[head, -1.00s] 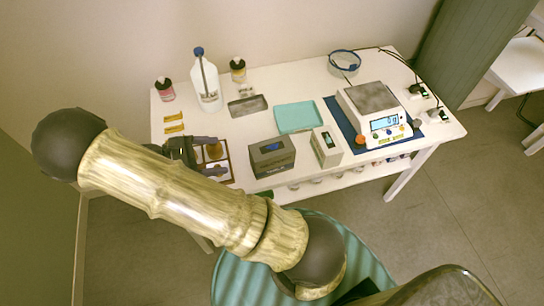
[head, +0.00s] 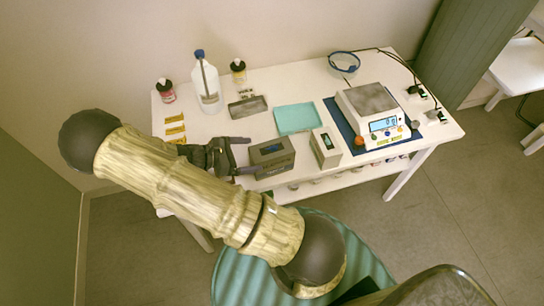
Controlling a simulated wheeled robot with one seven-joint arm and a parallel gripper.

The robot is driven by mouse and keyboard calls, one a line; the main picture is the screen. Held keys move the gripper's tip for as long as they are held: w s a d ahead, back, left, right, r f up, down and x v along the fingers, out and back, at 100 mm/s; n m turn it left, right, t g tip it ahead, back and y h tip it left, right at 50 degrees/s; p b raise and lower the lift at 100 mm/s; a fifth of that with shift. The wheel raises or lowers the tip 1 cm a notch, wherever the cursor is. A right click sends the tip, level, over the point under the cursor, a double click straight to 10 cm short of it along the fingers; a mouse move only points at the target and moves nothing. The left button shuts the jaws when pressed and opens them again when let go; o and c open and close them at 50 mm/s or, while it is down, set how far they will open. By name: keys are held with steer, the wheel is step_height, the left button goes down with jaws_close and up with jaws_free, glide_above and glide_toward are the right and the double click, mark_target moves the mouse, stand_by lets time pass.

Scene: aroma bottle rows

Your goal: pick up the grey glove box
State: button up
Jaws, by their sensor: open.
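The grey glove box (head: 274,160) is a dark grey block with a small blue patch on top. It stands near the front edge of the white table, left of a smaller pale box. My gripper (head: 247,155) is at its left side, with the jaws spread and facing the box. One finger is toward the back and one toward the front. Nothing is seen between the fingers. I cannot tell whether the fingertips touch the box or overlap its left end.
The pale box (head: 325,148) stands close on the right. Behind are a teal tray (head: 296,118) and a grey tray (head: 248,106). A scale (head: 374,108) on a blue mat is at the right. A tall bottle (head: 207,85) and small bottles stand at the back left.

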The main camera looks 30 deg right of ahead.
mark_target(263, 152)
steer(key=shift+x, duration=0.9)
steer(key=shift+d, duration=0.1)
steer(key=p+x, duration=0.1)
steer(key=x, duration=0.3)
steer(key=shift+w+d+r, duration=0.1)
steer(key=shift+d, duration=0.05)
steer(key=shift+d+p, duration=0.3)
steer(key=shift+d, duration=0.05)
steer(key=c, duration=1.2)
